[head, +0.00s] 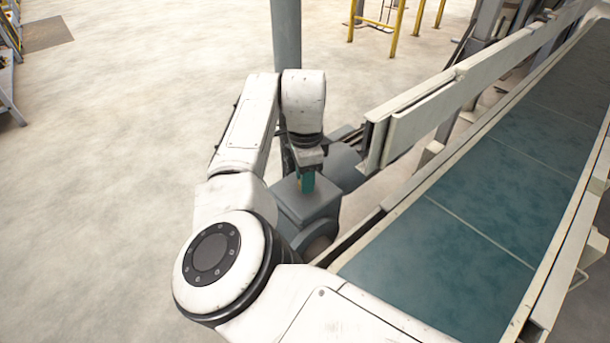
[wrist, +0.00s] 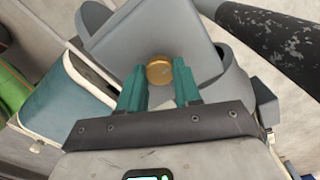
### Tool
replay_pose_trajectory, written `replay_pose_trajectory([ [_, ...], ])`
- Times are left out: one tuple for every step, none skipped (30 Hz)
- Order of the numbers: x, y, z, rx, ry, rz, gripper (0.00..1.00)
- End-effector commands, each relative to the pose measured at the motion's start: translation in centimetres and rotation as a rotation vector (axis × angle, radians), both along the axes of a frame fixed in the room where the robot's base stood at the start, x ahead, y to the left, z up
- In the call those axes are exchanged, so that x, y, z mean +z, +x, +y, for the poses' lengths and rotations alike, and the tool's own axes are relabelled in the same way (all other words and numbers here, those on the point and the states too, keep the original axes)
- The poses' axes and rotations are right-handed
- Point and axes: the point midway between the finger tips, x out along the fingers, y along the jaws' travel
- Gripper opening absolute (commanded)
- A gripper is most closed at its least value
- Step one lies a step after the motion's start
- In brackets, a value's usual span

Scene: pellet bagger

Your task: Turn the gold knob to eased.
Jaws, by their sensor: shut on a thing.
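The gold knob (wrist: 159,71) is a small round knob on the flat face of a grey housing (wrist: 125,35) in the wrist view. My gripper (wrist: 160,88) has its two teal fingers on either side of the knob and is shut on it. In the head view my gripper (head: 307,182) points down at the top of the grey housing (head: 308,206) beside the conveyor. The knob is mostly hidden there by the fingers. No setting marks can be read in either view.
A conveyor with a teal belt (head: 480,190) and pale side rails (head: 420,118) runs along the right. A grey post (head: 287,35) stands behind my gripper. Yellow railings (head: 396,30) stand at the back. The floor (head: 110,150) on the left is clear.

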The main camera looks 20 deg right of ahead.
Motion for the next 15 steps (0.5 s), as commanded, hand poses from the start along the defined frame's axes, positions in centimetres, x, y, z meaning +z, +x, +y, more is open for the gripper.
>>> replay_pose_trajectory([
  [0.00,-0.03,-0.01,0.000,0.000,0.001,0.20],
  [0.00,-0.03,-0.01,0.000,0.000,0.001,0.18],
  [0.00,-0.03,-0.01,0.000,0.000,0.001,0.14],
  [0.00,-0.04,0.00,0.000,0.000,0.001,0.11],
  [0.00,-0.04,0.00,0.000,0.000,0.002,0.08],
  [0.00,-0.04,0.00,0.000,0.000,0.002,0.04],
  [0.00,-0.04,0.00,0.000,0.000,0.002,0.03],
  [0.01,-0.04,-0.01,0.000,0.000,0.002,0.03],
  [0.03,-0.04,-0.01,0.000,0.000,0.002,0.03],
  [0.05,-0.05,-0.02,0.001,0.000,0.002,0.03],
  [0.08,-0.05,-0.02,0.003,-0.001,0.002,0.03],
  [0.14,-0.06,-0.03,0.007,-0.001,0.002,0.03],
  [0.19,-0.07,-0.04,0.010,-0.001,0.003,0.03],
  [0.24,-0.07,-0.04,0.015,-0.002,0.003,0.03],
  [0.30,-0.08,-0.05,0.022,-0.002,0.003,0.03],
])
